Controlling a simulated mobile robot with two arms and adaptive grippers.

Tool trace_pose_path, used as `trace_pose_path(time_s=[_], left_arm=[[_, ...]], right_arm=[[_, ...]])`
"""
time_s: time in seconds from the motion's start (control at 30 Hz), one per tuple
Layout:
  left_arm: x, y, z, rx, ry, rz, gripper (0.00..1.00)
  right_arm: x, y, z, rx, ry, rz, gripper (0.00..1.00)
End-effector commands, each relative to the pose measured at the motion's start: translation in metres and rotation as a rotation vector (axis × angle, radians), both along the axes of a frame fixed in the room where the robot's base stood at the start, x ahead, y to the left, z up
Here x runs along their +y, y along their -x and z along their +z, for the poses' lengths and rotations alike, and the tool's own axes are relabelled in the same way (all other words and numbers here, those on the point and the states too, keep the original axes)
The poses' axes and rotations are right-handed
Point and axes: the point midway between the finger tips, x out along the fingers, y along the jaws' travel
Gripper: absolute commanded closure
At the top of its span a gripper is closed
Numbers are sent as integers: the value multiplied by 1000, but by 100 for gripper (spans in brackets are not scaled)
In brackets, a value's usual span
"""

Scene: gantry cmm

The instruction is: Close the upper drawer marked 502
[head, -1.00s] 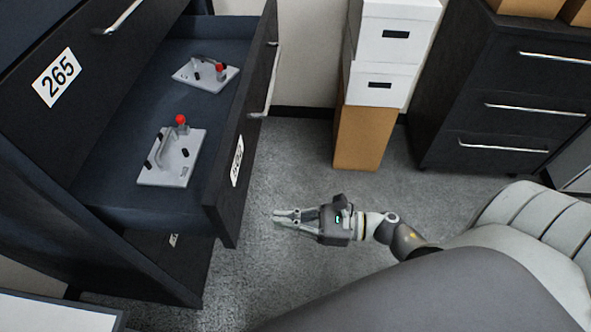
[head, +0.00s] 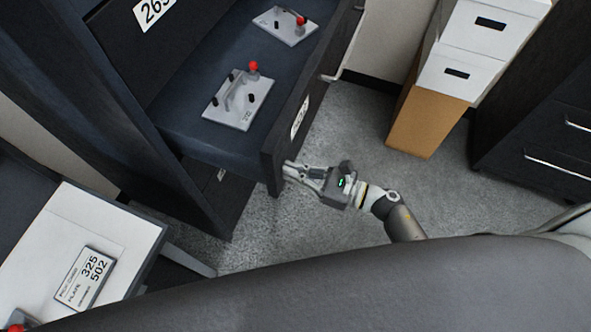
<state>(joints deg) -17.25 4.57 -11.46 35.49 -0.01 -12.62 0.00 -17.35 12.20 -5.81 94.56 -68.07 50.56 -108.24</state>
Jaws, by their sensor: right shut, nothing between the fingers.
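A dark drawer (head: 190,128) stands pulled out of the cabinet in the head view. Its front panel (head: 272,172) carries a white label (head: 299,118) seen at too steep an angle to read. A bar handle (head: 335,74) is on that panel. Two grey plates with red-knobbed clamps (head: 238,100) (head: 286,26) lie inside. My right gripper (head: 288,171) is shut and empty, its fingertips right beside the outer face of the panel near its lower corner. I cannot tell whether they touch. My left gripper is not in view.
A closed front above bears a label (head: 153,10), partly cut off. A table (head: 130,232) at lower left holds a sign (head: 85,278) reading 325 and 502. Stacked boxes (head: 450,72) and a dark drawer cabinet (head: 540,130) stand to the right. Carpet between is clear.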

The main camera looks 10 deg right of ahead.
Motion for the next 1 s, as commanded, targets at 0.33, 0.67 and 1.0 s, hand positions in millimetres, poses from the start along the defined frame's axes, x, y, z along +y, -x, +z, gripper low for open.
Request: trace_pose_path(time_s=[0.33,0.67,1.0], left_arm=[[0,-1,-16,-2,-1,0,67],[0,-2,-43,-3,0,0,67],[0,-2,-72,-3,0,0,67]], right_arm=[[35,-23,-1,-6,-3,4,100],[107,-72,-2,-8,-2,4,100],[184,-124,-2,-6,0,3,100]])
